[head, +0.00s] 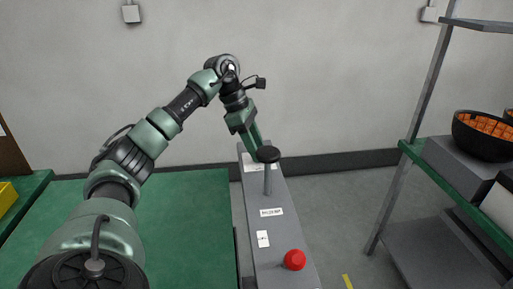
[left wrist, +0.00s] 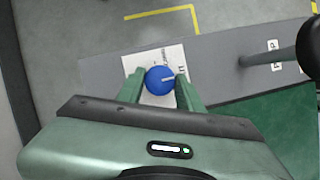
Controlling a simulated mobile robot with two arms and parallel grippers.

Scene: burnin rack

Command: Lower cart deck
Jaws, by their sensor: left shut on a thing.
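A grey control panel (head: 252,212) runs along the right edge of a green deck (head: 180,225). My left gripper (head: 254,145) is over the far end of the panel. In the left wrist view its two green fingers (left wrist: 160,85) are shut on a round blue knob (left wrist: 160,78) with a pale line on its face. The knob sits over a white label (left wrist: 140,62). In the head view the blue knob is hidden. A lever with a black ball top (head: 268,154) stands upright on the panel, close to my gripper. My right gripper is not in view.
A red mushroom button (head: 295,259) is at the panel's near end. Grey floor with yellow marks lies between. A yellow bin (head: 7,197) is at the far left.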

